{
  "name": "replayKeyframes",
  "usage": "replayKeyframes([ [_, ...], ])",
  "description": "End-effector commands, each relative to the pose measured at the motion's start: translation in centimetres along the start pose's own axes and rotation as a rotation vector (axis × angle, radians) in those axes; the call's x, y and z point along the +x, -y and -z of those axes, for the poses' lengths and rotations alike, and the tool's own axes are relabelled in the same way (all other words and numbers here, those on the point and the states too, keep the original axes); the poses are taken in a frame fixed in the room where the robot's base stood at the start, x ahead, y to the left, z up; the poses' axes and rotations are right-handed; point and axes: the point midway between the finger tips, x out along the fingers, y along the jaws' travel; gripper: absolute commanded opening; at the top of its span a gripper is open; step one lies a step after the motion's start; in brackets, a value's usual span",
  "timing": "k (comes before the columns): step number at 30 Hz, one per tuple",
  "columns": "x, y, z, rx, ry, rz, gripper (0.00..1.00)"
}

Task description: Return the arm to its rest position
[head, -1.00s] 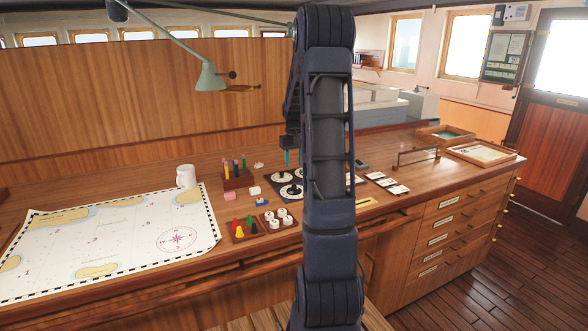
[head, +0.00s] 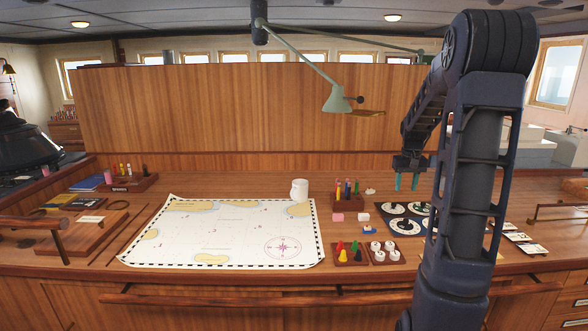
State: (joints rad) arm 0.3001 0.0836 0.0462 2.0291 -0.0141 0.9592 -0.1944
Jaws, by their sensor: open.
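My gripper (head: 406,182) hangs at the end of my folded arm, right of centre in the head view. Its two teal fingers point down and stand apart, with nothing seen between them. It appears above the desk (head: 240,183), near a dark board with white discs (head: 395,209). I cannot tell its exact height over the board. My arm's upright links hide part of the board and of the desk's right side.
A nautical chart (head: 215,240) covers the desk's middle. A white mug (head: 300,190), a pen holder (head: 347,196), a tray of coloured cones (head: 349,253) and a tray of white pieces (head: 388,253) stand right of it. A green lamp (head: 337,98) hangs above. A wooden rail (head: 230,302) runs along the front.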

Motion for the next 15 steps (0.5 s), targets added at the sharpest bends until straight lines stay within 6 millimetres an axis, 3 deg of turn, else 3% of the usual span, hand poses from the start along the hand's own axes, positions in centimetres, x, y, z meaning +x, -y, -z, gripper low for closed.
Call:
replayKeyframes([
  [6, -4.0, 3.3, -4.7, -0.011, -0.059, -0.011, 0.43],
  [15, -7.5, 7.0, -11.6, -0.022, -0.136, -0.014, 0.43],
])
